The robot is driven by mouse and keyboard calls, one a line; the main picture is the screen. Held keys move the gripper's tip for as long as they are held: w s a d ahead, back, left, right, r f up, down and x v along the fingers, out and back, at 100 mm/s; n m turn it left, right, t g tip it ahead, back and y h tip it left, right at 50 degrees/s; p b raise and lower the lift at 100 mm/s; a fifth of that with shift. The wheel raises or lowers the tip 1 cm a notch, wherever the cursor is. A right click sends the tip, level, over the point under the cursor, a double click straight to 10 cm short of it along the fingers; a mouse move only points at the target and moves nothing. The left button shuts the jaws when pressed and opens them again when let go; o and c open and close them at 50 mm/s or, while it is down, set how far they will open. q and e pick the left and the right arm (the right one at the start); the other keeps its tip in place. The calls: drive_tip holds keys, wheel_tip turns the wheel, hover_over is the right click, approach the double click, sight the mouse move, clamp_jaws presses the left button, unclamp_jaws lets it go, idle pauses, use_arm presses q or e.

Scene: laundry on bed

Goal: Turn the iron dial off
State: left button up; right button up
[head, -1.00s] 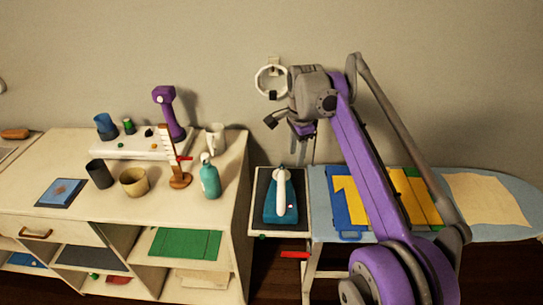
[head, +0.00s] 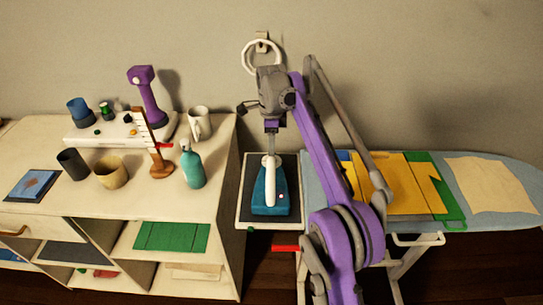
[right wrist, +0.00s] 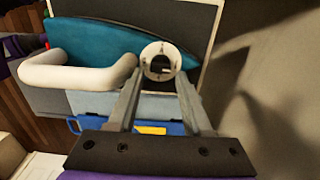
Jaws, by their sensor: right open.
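The iron (head: 270,200) has a teal body and a white handle. It lies on the dark pad at the left end of the ironing board. It also shows in the right wrist view, with its white handle (right wrist: 85,72) and teal body (right wrist: 115,42). A round white piece with a dark centre, which looks like the dial (right wrist: 160,62), sits at the handle's end. My right gripper (head: 271,150) points down over the far end of the iron. Its open fingers (right wrist: 160,80) lie on either side of the dial. I cannot tell whether they touch it. My left gripper is not in view.
The ironing board (head: 318,178) carries folded yellow and green cloths (head: 400,190) and a cream cloth (head: 490,185). A white shelf unit (head: 120,195) stands left, with a teal bottle (head: 192,166) and mugs on it. A white ring (head: 250,58) hangs on the wall behind.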

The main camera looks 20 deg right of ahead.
drive_tip(key=shift+f, duration=1.25)
clamp_jaws()
